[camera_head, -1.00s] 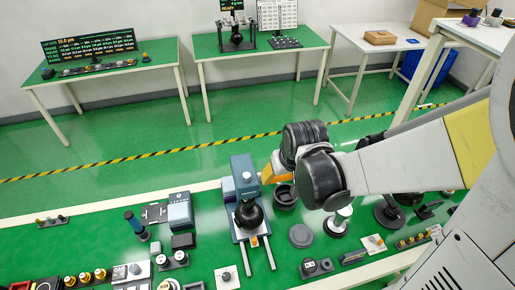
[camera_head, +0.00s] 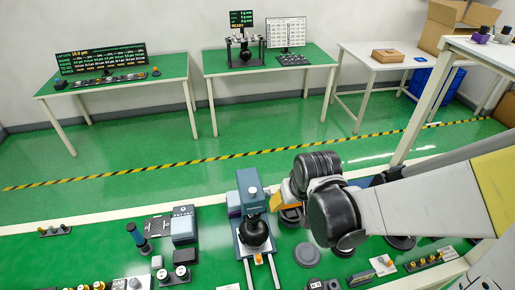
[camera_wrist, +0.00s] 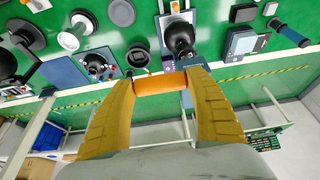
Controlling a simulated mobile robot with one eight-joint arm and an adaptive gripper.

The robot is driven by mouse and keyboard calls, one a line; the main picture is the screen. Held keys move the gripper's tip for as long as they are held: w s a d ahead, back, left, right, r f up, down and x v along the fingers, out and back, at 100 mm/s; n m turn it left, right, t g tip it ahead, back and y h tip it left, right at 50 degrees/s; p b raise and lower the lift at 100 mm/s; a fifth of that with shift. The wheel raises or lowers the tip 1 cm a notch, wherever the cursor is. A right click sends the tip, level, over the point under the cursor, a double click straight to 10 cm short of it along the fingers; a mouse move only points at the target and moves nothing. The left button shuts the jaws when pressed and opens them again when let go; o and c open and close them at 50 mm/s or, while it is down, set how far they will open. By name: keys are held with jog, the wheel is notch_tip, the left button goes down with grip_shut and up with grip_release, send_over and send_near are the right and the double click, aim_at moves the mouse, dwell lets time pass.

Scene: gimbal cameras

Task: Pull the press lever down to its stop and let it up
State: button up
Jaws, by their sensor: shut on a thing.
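In the head view my gripper (camera_head: 283,203) is just right of the column, and the lever is mostly hidden behind the fingers.
A dark ring-shaped part (camera_head: 291,217) lies close beneath my gripper. A grey disc (camera_head: 307,254) is to its right. A blue-grey box device (camera_head: 183,227) and a blue-handled tool (camera_head: 137,238) stand left of the press. Open green floor lies beyond the bench.

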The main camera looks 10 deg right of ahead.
jog(key=shift+s+f+b, duration=0.75)
jog(key=shift+f+b, duration=0.1)
jog(key=shift+f, duration=0.1)
dwell(0.6)
jog(key=shift+w+r+p, duration=0.8)
jog(key=shift+r, duration=0.3)
jog(key=shift+w, duration=0.2)
jog(key=shift+r, duration=0.15)
jog(key=shift+w+r+p, duration=0.6)
jog(key=shift+w+r, duration=0.35)
jog(key=shift+w, duration=0.15)
